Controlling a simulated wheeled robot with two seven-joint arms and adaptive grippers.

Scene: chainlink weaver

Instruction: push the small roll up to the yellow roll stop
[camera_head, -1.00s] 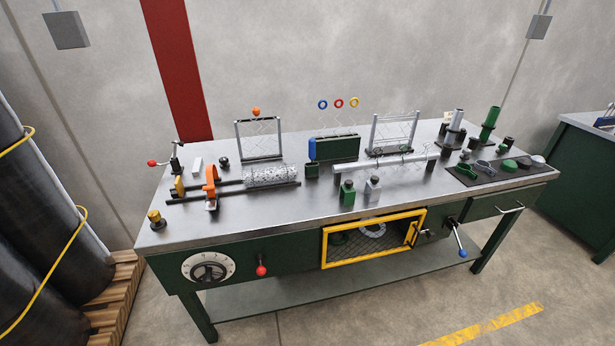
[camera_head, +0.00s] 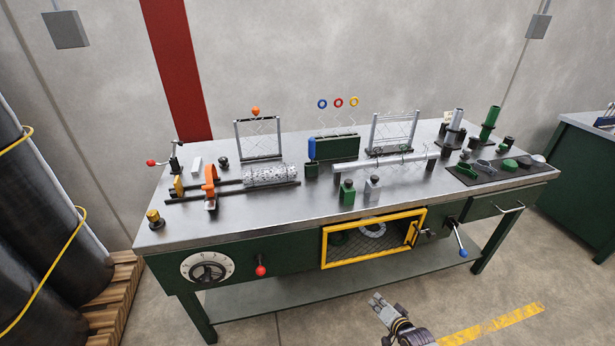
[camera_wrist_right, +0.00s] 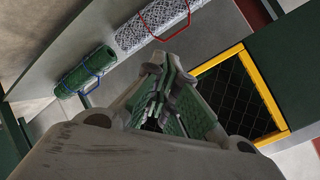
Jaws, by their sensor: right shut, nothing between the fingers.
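A short silver mesh roll (camera_head: 270,174) lies on two dark rails on the bench top at the left, in the head view. The yellow stop (camera_head: 179,187) stands near the left end of the rails, with an orange bracket (camera_head: 210,180) between it and the roll. My right gripper (camera_head: 377,300) is low in front of the bench, well apart from the roll, shut and empty. In the right wrist view its fingers (camera_wrist_right: 163,82) are together. That view also shows a green roll (camera_wrist_right: 86,72) with a blue handle and a silver mesh roll (camera_wrist_right: 158,22) with a red handle. My left gripper is not in view.
The bench front has a yellow-framed mesh door (camera_head: 372,240), a red-knobbed lever (camera_head: 261,269) and a blue-knobbed lever (camera_head: 459,243). Two bottles (camera_head: 347,192) (camera_head: 373,190) stand near the top's front edge. The floor in front is clear.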

